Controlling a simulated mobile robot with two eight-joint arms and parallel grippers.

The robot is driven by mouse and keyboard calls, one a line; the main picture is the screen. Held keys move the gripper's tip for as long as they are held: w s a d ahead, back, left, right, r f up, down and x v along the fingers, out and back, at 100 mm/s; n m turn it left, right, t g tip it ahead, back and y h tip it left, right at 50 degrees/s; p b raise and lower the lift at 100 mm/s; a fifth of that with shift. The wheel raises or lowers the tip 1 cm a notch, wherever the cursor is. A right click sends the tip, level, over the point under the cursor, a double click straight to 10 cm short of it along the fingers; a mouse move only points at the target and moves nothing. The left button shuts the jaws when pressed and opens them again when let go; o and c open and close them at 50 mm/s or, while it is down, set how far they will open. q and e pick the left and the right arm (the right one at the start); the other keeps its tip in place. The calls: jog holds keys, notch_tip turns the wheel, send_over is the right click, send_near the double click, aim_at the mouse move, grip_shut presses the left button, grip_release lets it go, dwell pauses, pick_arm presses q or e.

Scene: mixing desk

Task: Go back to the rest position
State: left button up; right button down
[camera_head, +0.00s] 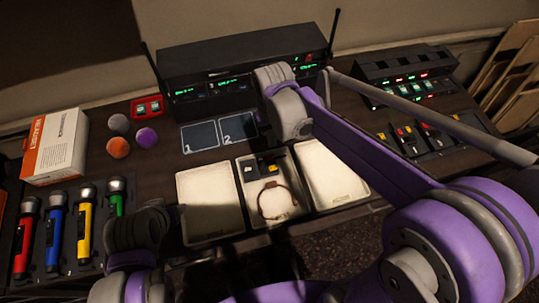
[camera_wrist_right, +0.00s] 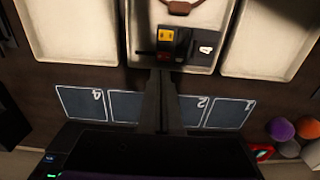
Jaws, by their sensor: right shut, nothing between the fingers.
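My right gripper (camera_wrist_right: 166,78) shows in the right wrist view with its two dark fingers together and nothing between them.
The middle tray holds small black and yellow pieces (camera_wrist_right: 166,35) and a brown cord loop (camera_head: 278,217). Trays stand left (camera_head: 212,235) and right (camera_head: 325,172). Torches (camera_head: 53,235), a white-orange box (camera_head: 58,147), balls (camera_head: 118,147), and a black radio unit (camera_head: 200,60) surround them. A mixer (camera_head: 410,70) stands right.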

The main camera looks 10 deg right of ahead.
jog(key=shift+s, duration=0.1)
jog(key=s+d+t, duration=0.2)
jog(key=s+d, duration=0.1)
jog(key=s, duration=0.4)
jog(key=s+d+t, duration=0.3)
jog(key=s, duration=0.3)
jog(key=shift+s+d, duration=0.35)
